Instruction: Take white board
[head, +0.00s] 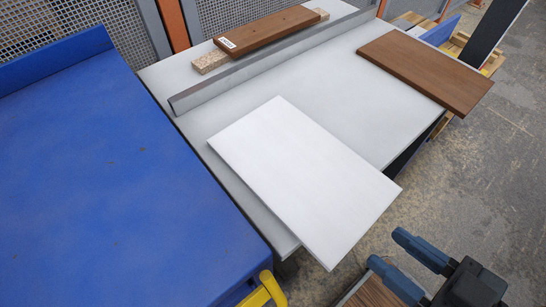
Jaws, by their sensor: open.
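The white board (304,180) lies flat on the light grey table (235,110). Its near corner sticks out past the table's front edge. My gripper (381,250) is at the lower right of the head view, with its two blue-grey fingers apart and nothing between them. It is apart from the board, off to the right of the board's near end. The floor and part of a brown wooden surface show below and beside the fingers.
A brown board (425,68) overhangs the table's right edge. A metal rail (270,65) crosses the table, with a labelled brown plank (268,30) on a chipboard strip behind it. A blue surface (100,180) fills the left. A yellow handle (265,290) stands at the bottom.

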